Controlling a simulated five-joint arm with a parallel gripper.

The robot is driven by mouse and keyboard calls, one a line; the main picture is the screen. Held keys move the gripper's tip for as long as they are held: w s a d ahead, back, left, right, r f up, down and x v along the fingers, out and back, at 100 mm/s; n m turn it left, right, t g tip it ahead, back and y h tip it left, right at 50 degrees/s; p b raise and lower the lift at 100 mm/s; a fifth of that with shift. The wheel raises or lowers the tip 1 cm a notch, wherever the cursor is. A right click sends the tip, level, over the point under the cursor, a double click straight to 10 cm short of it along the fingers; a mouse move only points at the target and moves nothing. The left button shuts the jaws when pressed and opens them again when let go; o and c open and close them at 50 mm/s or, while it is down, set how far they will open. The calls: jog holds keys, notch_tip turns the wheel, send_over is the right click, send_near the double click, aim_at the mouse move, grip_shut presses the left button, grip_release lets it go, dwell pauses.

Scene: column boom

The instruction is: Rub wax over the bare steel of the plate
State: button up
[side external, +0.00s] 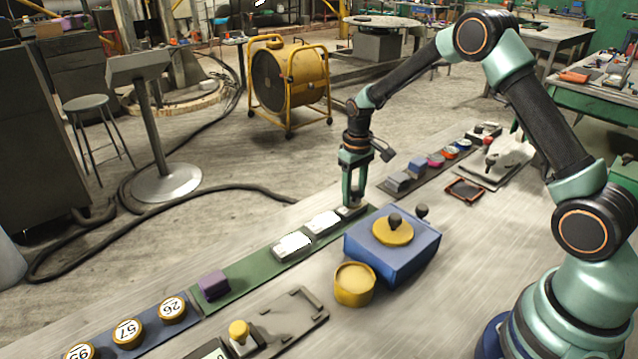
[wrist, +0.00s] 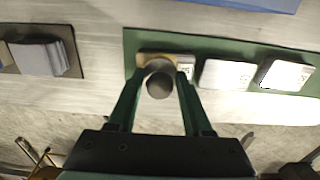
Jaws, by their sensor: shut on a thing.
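My gripper (side external: 353,200) points down at the far end of a green strip (side external: 250,273). In the wrist view my gripper (wrist: 160,78) is shut on a grey-brown round-topped knob (wrist: 160,84). A tan-edged piece (wrist: 150,56) shows just behind the knob; I cannot tell whether they are one thing. A pale metallic piece (wrist: 186,67) shows beside it on the strip, partly hidden by the finger. Two whitish plates (side external: 292,245) (side external: 322,222) lie in line on the strip. I cannot tell which surface is bare steel or whether the held thing touches one.
A purple block (side external: 213,284) sits on the strip's near part. A blue box (side external: 380,250) with a yellow knobbed disc (side external: 393,232) and a yellow round tin (side external: 355,286) stand to the right. Numbered discs (side external: 127,333) lie at lower left. Grey blocks (side external: 398,182) lie beyond my gripper.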

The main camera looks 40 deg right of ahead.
jog(key=shift+s+a, duration=0.1)
jog(key=shift+a, duration=1.3)
jog(key=shift+d, duration=3.2)
jog(key=shift+d+r, duration=0.15)
jog(key=shift+d, duration=0.05)
notch_tip(320, 180, up, 8)
jog(key=shift+f, duration=0.1)
